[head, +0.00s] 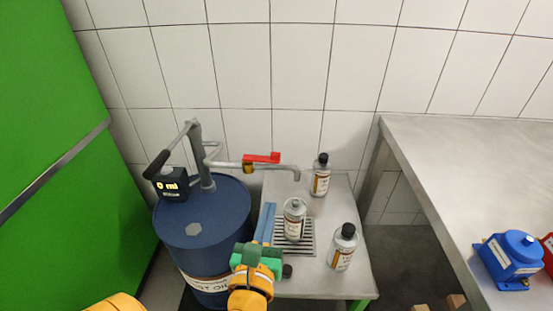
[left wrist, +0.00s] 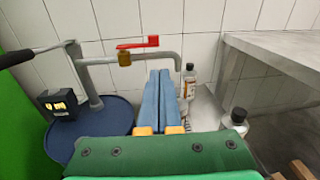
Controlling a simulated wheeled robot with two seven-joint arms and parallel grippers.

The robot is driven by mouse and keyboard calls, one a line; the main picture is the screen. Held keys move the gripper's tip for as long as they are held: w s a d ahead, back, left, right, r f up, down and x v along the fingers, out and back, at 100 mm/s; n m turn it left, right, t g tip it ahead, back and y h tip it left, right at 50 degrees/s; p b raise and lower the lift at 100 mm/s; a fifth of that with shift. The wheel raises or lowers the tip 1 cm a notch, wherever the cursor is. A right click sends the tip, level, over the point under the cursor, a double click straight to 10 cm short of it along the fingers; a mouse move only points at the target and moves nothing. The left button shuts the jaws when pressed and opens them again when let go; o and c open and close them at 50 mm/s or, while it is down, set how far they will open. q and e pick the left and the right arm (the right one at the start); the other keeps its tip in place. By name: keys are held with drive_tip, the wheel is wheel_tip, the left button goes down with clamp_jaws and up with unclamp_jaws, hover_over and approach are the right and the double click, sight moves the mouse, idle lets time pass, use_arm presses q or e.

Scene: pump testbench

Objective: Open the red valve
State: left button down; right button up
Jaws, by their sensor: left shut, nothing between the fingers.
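The red valve (head: 262,158) is a red lever on a brass body on the grey outlet pipe (head: 285,167) of the barrel pump. The lever lies along the pipe in the head view. It also shows in the left wrist view (left wrist: 138,43), beyond my fingertips. My left gripper (head: 268,212) has long blue fingers, shut and empty, pointing toward the pipe from the front. In the left wrist view the fingertips (left wrist: 160,73) appear just below the pipe, and no contact with the valve can be made out. My right gripper is not in view.
A blue oil barrel (head: 215,225) carries the pump and a meter (head: 170,184) reading 0 ml. An open-topped bottle (head: 294,218) stands on a drain grate under the spout. Capped bottles stand behind (head: 321,178) and at right (head: 342,250). A metal table (head: 470,160) stands right.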

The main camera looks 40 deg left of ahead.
use_arm(q)
drive_tip(key=r, duration=0.1)
drive_tip(key=p, duration=0.2)
approach(275, 156)
drive_tip(key=shift+y, duration=0.4)
drive_tip(key=x, duration=0.4)
drive_tip(key=f+x, duration=0.1)
drive_tip(key=x, duration=0.2)
drive_tip(key=shift+d, duration=0.2)
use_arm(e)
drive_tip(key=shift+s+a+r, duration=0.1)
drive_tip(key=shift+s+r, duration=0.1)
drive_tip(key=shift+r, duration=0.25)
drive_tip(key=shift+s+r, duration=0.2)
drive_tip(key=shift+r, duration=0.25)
use_arm(q)
drive_tip(key=shift+w+a+y, duration=0.15)
drive_tip(key=shift+w+y, duration=0.2)
drive_tip(key=shift+y, duration=0.05)
drive_tip(key=shift+w+r+n+g+y, duration=0.15)
drive_tip(key=shift+r+n+g+y, duration=0.25)
drive_tip(key=shift+n+y, duration=0.1)
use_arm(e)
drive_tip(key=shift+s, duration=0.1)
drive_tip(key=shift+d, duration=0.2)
